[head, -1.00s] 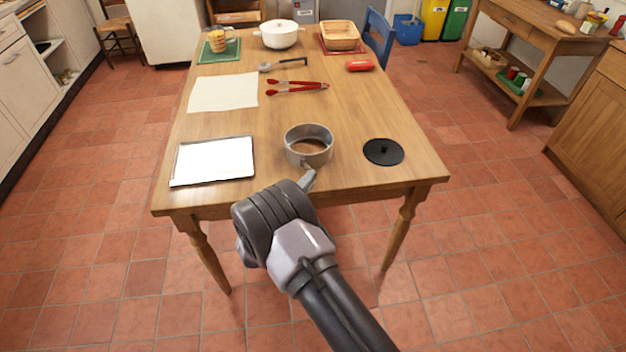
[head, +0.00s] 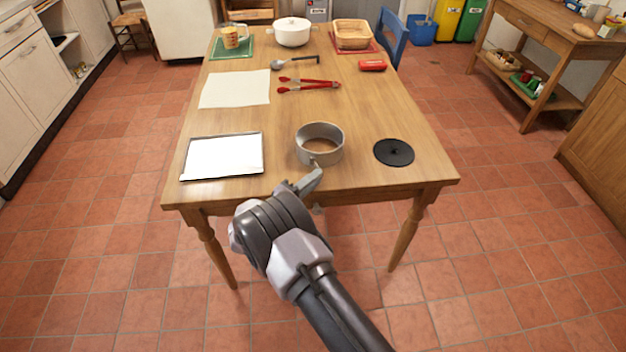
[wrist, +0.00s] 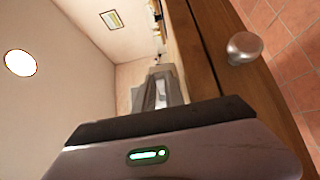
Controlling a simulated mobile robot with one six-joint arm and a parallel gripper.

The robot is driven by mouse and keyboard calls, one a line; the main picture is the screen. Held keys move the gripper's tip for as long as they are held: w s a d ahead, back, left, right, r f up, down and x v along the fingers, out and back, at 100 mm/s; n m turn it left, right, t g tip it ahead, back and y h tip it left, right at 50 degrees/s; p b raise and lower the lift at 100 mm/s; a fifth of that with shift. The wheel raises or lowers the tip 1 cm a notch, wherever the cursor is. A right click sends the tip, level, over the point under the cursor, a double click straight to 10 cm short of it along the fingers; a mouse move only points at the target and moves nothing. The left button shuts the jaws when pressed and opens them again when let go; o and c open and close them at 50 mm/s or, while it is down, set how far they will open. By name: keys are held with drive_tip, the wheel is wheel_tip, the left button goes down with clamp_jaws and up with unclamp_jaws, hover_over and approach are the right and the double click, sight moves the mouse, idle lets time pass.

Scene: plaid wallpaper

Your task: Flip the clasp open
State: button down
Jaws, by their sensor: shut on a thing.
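A round grey metal ring-shaped pan (head: 320,146) stands upright near the table's front edge, its inside showing brown. Its clasp (head: 314,163) is on the front side, a small metal piece, partly hidden by my fingers. My gripper (head: 310,178) reaches in from the front, low over the table edge, with its fingertips at the clasp. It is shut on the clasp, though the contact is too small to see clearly. In the wrist view the grey fingers (wrist: 160,92) show close together beyond the gripper body; the pan is not clearly seen there.
A black disc (head: 394,152) lies right of the pan, a white-topped tablet or tray (head: 222,157) to the left. Red tongs (head: 308,85), a cloth (head: 235,88) and several kitchen items are farther back. A round knob (wrist: 245,47) protrudes near the gripper.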

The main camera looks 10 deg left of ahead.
idle(0.8)
drive_tip(key=c, duration=1.7)
unclamp_jaws()
drive_tip(key=shift+s, duration=0.1)
drive_tip(key=p+v, duration=0.4)
drive_tip(key=v, duration=1.3)
drive_tip(key=shift+s+p, duration=0.15)
drive_tip(key=shift+p, duration=0.15)
